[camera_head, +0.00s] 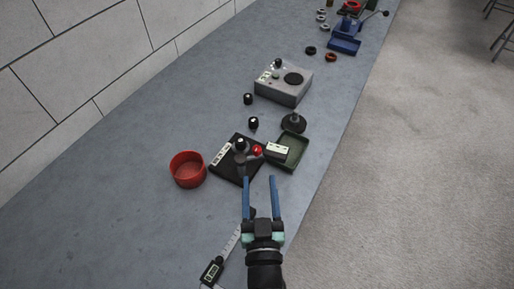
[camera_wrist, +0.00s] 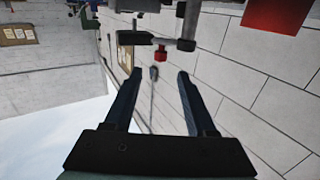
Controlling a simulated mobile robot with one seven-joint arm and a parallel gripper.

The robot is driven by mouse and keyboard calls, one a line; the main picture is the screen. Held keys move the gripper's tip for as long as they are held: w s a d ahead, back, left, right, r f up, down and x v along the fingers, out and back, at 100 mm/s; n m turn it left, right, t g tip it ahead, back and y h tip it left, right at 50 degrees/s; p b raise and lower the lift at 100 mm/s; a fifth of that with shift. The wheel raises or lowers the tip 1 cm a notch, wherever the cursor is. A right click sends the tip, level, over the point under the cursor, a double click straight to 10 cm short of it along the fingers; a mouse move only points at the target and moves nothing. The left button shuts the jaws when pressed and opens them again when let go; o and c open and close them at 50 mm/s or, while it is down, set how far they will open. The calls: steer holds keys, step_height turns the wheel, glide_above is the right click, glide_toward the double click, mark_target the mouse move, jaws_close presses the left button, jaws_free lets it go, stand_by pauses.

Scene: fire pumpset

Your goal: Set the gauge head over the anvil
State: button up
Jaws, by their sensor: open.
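A gauge stand has a black base plate (camera_head: 226,166) with a white label, a grey post and a dark knob (camera_head: 240,144). A red knob (camera_head: 257,150) sits beside the post; it also shows in the wrist view (camera_wrist: 161,53). A pale box that looks like the gauge head (camera_head: 277,150) lies to its right, over the near-left part of the green tray. I cannot tell which part is the anvil. My gripper (camera_head: 260,180) has its blue fingers apart, with nothing between them, just in front of the stand. In the wrist view the open fingers (camera_wrist: 160,73) point toward the red knob.
A red bowl (camera_head: 187,170) stands left of the plate, a green tray (camera_head: 291,148) right of it. Behind are a black round-based piece (camera_head: 293,122), two small dark knobs and a grey box (camera_head: 283,82). A caliper (camera_head: 213,270) lies near my arm. The bench's left side is clear.

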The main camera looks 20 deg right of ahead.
mark_target(257, 154)
steer(key=x, duration=1)
jaws_close()
stand_by(1.3)
